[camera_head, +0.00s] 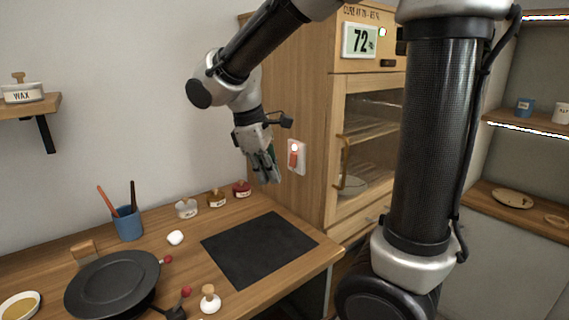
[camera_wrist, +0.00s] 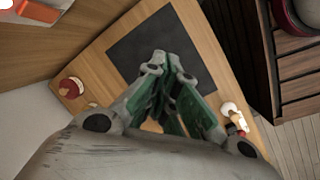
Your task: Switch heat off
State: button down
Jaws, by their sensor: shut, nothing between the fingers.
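A switch (camera_head: 293,155) with a red rocker and a lit white spot is on a white plate on the side of the wooden cabinet (camera_head: 296,110). Part of a red and white thing, likely this switch (camera_wrist: 36,10), shows at the top left of the wrist view. My gripper (camera_head: 268,178) hangs fingers down just left of the switch, apart from it, above the back of the worktop. In the wrist view my gripper (camera_wrist: 160,75) has its fingertips together with nothing between them, over the dark mat (camera_wrist: 150,40).
The cabinet has a display reading 72 (camera_head: 361,40) and a glass door (camera_head: 365,130). On the worktop are a black mat (camera_head: 258,247), several small jars, a blue cup (camera_head: 128,224) with tools, a black round plate (camera_head: 112,284) and a white-based stamp-like thing (camera_head: 210,300).

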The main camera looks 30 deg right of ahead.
aim_at(293, 160)
jog(key=w+r+n+t+h, duration=0.1)
jog(key=w+r+n+h, duration=0.2)
jog(key=w+n, duration=0.6)
notch_tip(293, 160, up, 2)
jog(key=shift+w+r+n+h, duration=0.1)
jog(key=shift+w+n+h, duration=0.25)
jog(key=shift+n, duration=0.25)
jog(key=d+r+x, duration=0.1)
jog(key=d+x, duration=0.1)
jog(key=x, duration=1)
jog(key=shift+w+d, duration=0.15)
jog(key=shift+d, duration=0.25)
